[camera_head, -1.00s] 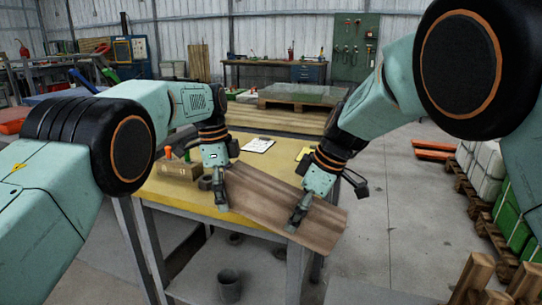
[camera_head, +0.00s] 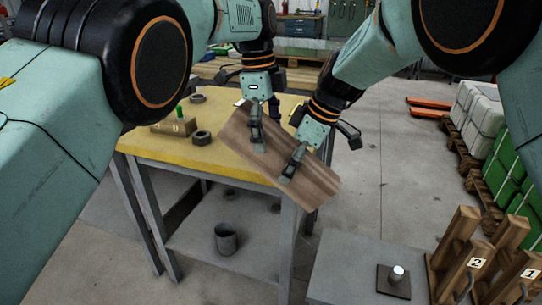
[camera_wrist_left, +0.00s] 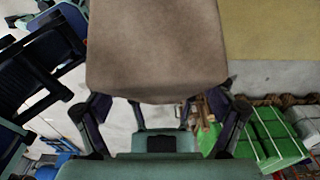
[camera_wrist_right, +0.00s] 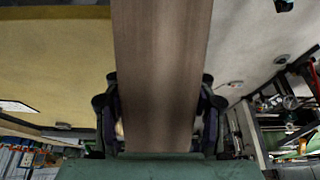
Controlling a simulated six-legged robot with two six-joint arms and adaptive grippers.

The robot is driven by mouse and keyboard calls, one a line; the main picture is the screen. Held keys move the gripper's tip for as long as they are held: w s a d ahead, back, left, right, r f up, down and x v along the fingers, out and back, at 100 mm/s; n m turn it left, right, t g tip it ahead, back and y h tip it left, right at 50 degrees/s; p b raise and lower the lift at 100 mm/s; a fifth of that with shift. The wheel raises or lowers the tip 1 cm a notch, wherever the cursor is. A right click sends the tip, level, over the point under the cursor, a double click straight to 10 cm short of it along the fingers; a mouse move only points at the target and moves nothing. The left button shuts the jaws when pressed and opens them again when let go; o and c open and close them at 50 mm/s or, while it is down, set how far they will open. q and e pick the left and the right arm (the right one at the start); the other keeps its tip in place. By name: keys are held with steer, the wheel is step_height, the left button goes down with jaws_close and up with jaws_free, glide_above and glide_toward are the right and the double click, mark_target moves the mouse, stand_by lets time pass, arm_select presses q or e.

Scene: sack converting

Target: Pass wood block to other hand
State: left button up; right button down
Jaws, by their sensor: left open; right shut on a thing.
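The wood block (camera_head: 314,187) is a long brown plank, held tilted over the right edge of the yellow-topped table. My right gripper (camera_head: 289,172) is shut on the block; in the right wrist view the block (camera_wrist_right: 160,70) runs between its fingers (camera_wrist_right: 158,125). My left gripper (camera_head: 257,142) is open, at the upper-left part of the block, close to the right gripper. In the left wrist view the block's end (camera_wrist_left: 155,55) fills the upper middle, in front of the spread fingers (camera_wrist_left: 160,118). Whether they touch it I cannot tell.
The yellow table (camera_head: 150,143) bears a small wooden block with a green peg (camera_head: 175,126) and dark nuts (camera_head: 202,138). A grey cup (camera_head: 226,240) stands on the shelf below. Numbered wooden stands (camera_head: 470,260) and a plate with a metal peg (camera_head: 394,280) are at lower right.

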mark_target(272, 158)
arm_select(q)
steer(key=f, duration=0.5)
steer(key=shift+s+d+f, duration=0.1)
steer(key=shift+d+f, duration=0.05)
steer(key=shift+d, duration=0.2)
arm_select(e)
steer(key=shift+w+r, duration=0.1)
steer(key=shift+r, duration=0.05)
arm_select(q)
steer(key=shift+s+d+f, duration=0.1)
steer(key=shift+f, duration=0.75)
arm_select(e)
steer(key=shift+a+r, duration=0.1)
steer(key=shift+r, duration=0.05)
arm_select(q)
steer(key=c, duration=1.5)
steer(key=shift+r, duration=0.15)
steer(key=shift+c, duration=0.5)
arm_select(e)
steer(key=c, duration=0.9)
jaws_free()
arm_select(q)
steer(key=shift+r, duration=0.15)
arm_select(e)
steer(key=o, duration=0.5)
steer(key=shift+f, duration=0.2)
